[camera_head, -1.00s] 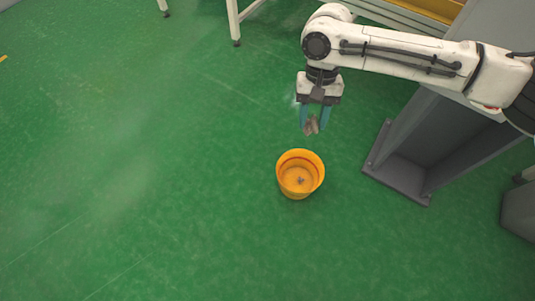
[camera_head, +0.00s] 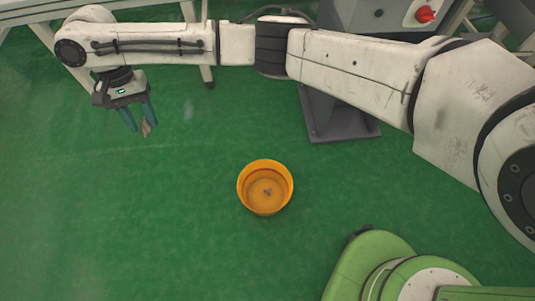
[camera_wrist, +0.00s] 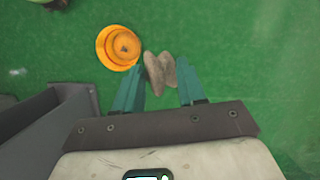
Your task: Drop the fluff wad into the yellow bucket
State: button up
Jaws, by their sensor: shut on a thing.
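The yellow bucket (camera_head: 265,208) stands upright on the green floor near the middle of the head view, and its open top faces up. A small dark bit (camera_head: 267,191) lies on its bottom. My gripper (camera_head: 141,126) is up and to the left of the bucket in that view, raised off the floor. Its teal fingers are shut on the greyish-beige fluff wad (camera_head: 147,129). In the wrist view the lumpy wad (camera_wrist: 158,72) sits between the fingertips, and the bucket (camera_wrist: 103,47) shows beyond the left finger, apart from the wad.
A grey post base (camera_head: 345,126) stands on the floor behind the bucket, and its grey side (camera_wrist: 50,125) fills the lower left of the wrist view. A machine with a red knob (camera_head: 425,14) is at the back. The floor left of the bucket is clear.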

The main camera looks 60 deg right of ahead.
jog(key=s+d+f+m+t+b, duration=0.1)
jog(key=d+f+m+b, duration=0.3)
jog(key=f, duration=0.6)
jog(key=s+d+f+m+t+y+b, duration=0.1)
jog(key=d+f+m+b, duration=0.2)
jog(key=d+f+b, duration=0.5)
jog(key=s+d+f+m+t+b, duration=0.1)
jog(key=s+d+f+m+b, duration=0.2)
jog(key=f, duration=0.8)
jog(key=s+d+f+m+b, duration=0.2)
jog(key=s+f+b, duration=0.4)
jog(key=f, duration=0.4)
jog(key=s+d+f+m+t+b, duration=0.1)
jog(key=s+d+f+m+b, duration=0.1)
jog(key=s+f+b, duration=0.4)
jog(key=s+d+f+m+b, duration=0.2)
jog(key=s+f+b, duration=0.3)
jog(key=f, duration=1.1)
jog(key=shift+s+d+t+b, duration=0.3)
jog(key=shift+s+b, duration=0.1)
jog(key=shift+b, duration=0.35)
jog(key=o, duration=1.1)
